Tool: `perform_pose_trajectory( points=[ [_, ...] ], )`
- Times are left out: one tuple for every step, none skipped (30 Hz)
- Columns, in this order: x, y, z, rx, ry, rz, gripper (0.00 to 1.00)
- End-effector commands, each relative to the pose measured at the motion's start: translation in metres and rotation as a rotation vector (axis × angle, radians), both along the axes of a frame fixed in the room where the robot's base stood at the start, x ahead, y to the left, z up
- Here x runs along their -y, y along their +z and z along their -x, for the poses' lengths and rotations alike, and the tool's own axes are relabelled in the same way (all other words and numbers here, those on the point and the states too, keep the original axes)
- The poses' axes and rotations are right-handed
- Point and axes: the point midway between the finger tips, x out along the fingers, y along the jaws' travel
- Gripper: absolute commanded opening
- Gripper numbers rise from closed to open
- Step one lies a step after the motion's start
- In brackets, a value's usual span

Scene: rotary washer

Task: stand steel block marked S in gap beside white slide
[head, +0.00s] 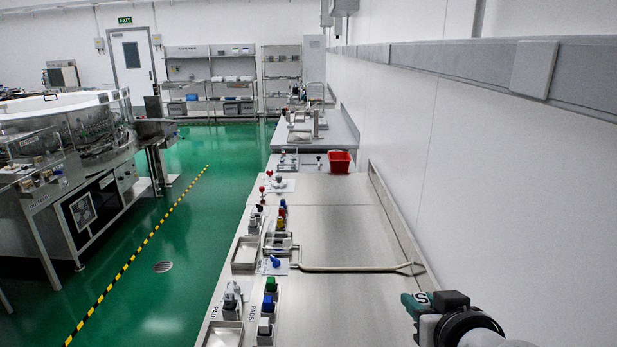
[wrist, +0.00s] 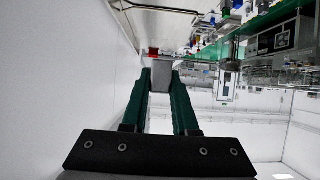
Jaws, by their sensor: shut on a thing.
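My gripper (head: 416,302) is at the lower right of the head view, near the bench's wall side. Its green fingers are shut on the grey steel block (wrist: 161,77), which shows between the fingertips in the wrist view. A letter S on a pale face shows at the gripper in the head view (head: 423,298); the fingers hide much of the block. The block is held clear of the bench fixtures. I cannot make out for certain the white slide or the gap beside it; a small metal fixture (head: 279,243) stands on the bench's left side.
The steel bench (head: 345,235) is mostly bare in its middle. A pale rod (head: 350,269) runs across it. Colored pads (head: 268,303), shallow trays (head: 245,254) and small knobs line the left edge. A red bin (head: 339,161) stands farther back. A white wall (head: 500,160) bounds the right.

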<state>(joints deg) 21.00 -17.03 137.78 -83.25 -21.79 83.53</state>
Motion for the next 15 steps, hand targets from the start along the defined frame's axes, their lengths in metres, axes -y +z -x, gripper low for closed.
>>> perform_pose_trajectory(
  points=[
    [0.000, -0.002, -0.001, -0.002, 0.001, -0.002, 0.00],
    [-0.001, -0.005, -0.002, -0.004, 0.007, -0.002, 0.00],
    [-0.002, -0.012, -0.005, -0.005, 0.021, -0.005, 0.00],
    [-0.004, -0.018, -0.008, -0.007, 0.039, -0.006, 0.00],
    [-0.007, -0.027, -0.012, -0.009, 0.061, -0.007, 0.00],
    [-0.011, -0.042, -0.018, -0.011, 0.101, -0.008, 0.00],
    [-0.015, -0.056, -0.024, -0.014, 0.138, -0.010, 0.00],
    [-0.019, -0.070, -0.029, -0.014, 0.174, -0.010, 0.00],
    [-0.024, -0.088, -0.037, -0.014, 0.219, -0.010, 0.00],
    [-0.028, -0.101, -0.042, -0.012, 0.252, -0.010, 0.00],
    [-0.030, -0.114, -0.047, -0.011, 0.279, -0.010, 0.00],
    [-0.033, -0.132, -0.054, -0.009, 0.312, -0.009, 0.00],
    [-0.034, -0.145, -0.058, -0.008, 0.332, -0.009, 0.00],
    [-0.035, -0.158, -0.061, -0.006, 0.347, -0.008, 0.00],
    [-0.035, -0.173, -0.065, -0.005, 0.361, -0.008, 0.00]
  ],
)
